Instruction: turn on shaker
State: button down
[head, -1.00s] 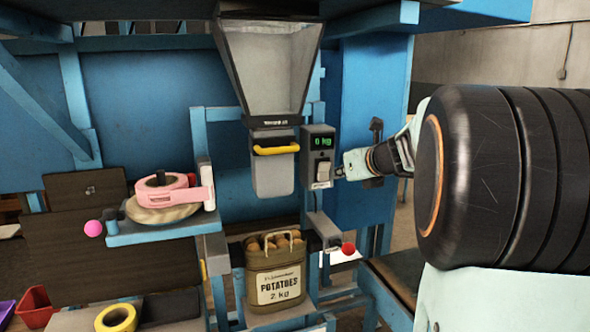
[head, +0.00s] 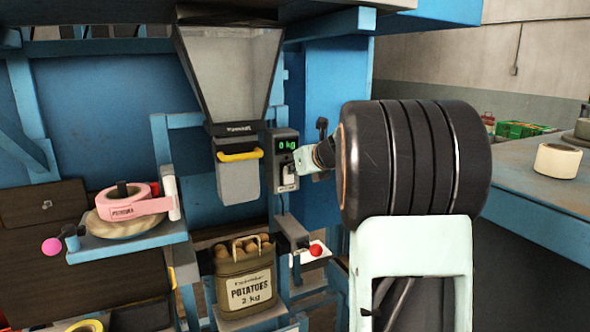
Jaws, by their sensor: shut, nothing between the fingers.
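A grey control box (head: 283,151) with a green "0 kg" display stands right of the hopper in the head view. A pale switch (head: 288,174) sits on its face below the display. My gripper (head: 298,169) is shut and empty, with its tip at the right side of the switch. Whether it touches the switch cannot be told. No part is plainly labelled as the shaker. The grey hopper (head: 232,75) with a yellow-handled chute (head: 238,170) hangs left of the box.
A sack of potatoes (head: 244,278) stands open below the chute. A lever with a red knob (head: 315,250) sticks out below the box. A pink tape dispenser (head: 130,205) lies on a blue shelf at left. A workbench (head: 540,195) with a tape roll (head: 557,161) is at right.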

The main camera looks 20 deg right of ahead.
jog(key=shift+w+r+p, duration=0.8)
jog(key=shift+p, duration=0.4)
jog(key=shift+w+f, duration=0.15)
jog(key=shift+f, duration=0.05)
jog(key=shift+r, duration=0.2)
jog(key=shift+r+p, duration=0.65)
jog(key=shift+p, duration=0.15)
